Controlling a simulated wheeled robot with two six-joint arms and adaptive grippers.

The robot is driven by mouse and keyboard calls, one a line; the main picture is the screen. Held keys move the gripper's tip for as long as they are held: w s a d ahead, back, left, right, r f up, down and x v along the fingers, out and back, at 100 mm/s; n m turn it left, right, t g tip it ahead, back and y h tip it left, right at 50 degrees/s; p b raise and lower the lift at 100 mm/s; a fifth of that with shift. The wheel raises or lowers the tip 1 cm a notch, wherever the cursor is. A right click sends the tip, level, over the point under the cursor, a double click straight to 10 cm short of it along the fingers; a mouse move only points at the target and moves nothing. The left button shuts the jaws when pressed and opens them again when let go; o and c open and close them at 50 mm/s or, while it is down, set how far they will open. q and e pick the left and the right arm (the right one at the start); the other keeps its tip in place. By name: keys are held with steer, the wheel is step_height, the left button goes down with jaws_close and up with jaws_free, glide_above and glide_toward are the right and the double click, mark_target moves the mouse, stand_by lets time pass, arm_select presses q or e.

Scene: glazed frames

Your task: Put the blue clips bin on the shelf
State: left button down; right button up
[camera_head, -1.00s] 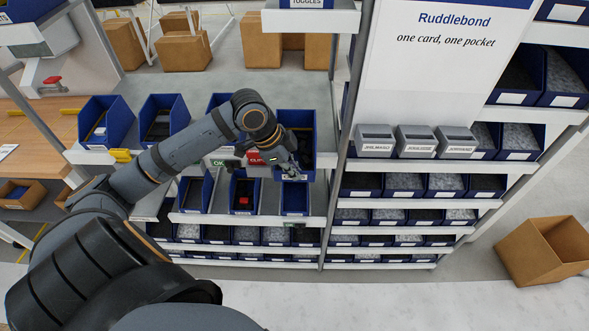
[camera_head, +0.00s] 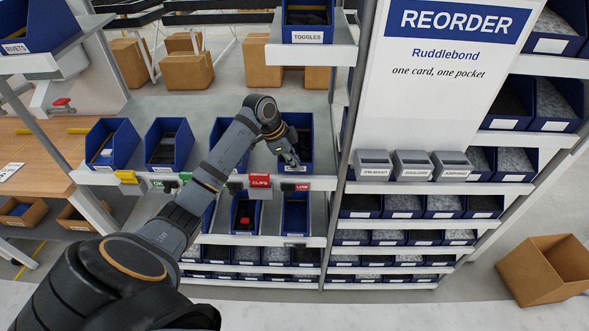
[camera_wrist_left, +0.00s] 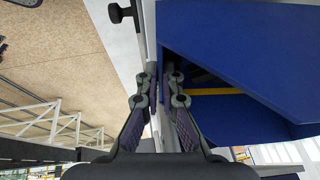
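The blue clips bin (camera_head: 298,125) is at the right end of the row of blue bins on the middle shelf (camera_head: 225,184), dark inside; its label is too small to read. My left gripper (camera_head: 291,162) is at its front wall. In the left wrist view, the fingertips (camera_wrist_left: 163,78) are on either side of the blue bin wall, shut on it, and the bin's interior (camera_wrist_left: 235,105) opens at the right. I cannot tell whether the bin rests on the shelf or hangs just above it. My right gripper is not in view.
Blue bins (camera_head: 109,145) stand to the left. A TOGGLES bin (camera_head: 307,17) is above, and a rack upright (camera_head: 343,130) is close to the right.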

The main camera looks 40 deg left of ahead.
arm_select(q)
steer(key=shift+w+a+f, duration=0.15)
steer(key=shift+w+a, duration=0.25)
steer(key=shift+w, duration=0.25)
steer(key=shift+w+a+f, duration=0.1)
steer(key=shift+w+a, duration=0.3)
steer(key=shift+w, duration=0.2)
steer(key=shift+f, duration=0.7)
steer(key=c, duration=1.4)
jaws_free()
steer(key=shift+s, duration=0.1)
steer(key=shift+c, duration=0.2)
steer(key=v, duration=1.2)
